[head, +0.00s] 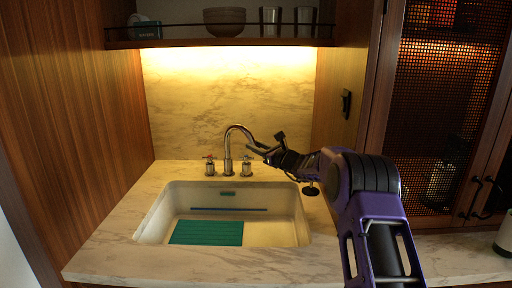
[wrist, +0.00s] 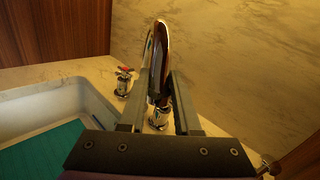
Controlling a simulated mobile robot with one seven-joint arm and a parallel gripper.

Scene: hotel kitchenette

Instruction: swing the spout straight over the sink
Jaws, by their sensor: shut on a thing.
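The chrome gooseneck spout (head: 234,128) rises from its base behind the sink and arches to the right in the head view, so its end points right of the basin's middle. My gripper (head: 262,150) is shut on the spout near its outer end. In the wrist view the spout (wrist: 159,58) stands between the two fingers of my gripper (wrist: 156,88). The spout's tip is hidden by the fingers. The white sink (head: 151,217) lies in front of and below the spout.
A left tap handle (head: 209,166) and a right tap handle (head: 247,167) flank the spout base. A green ribbed mat (head: 207,233) lies in the sink. A marble backsplash (head: 190,95) and a shelf (head: 225,43) are behind and above. A mesh-door cabinet (head: 430,110) is at right.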

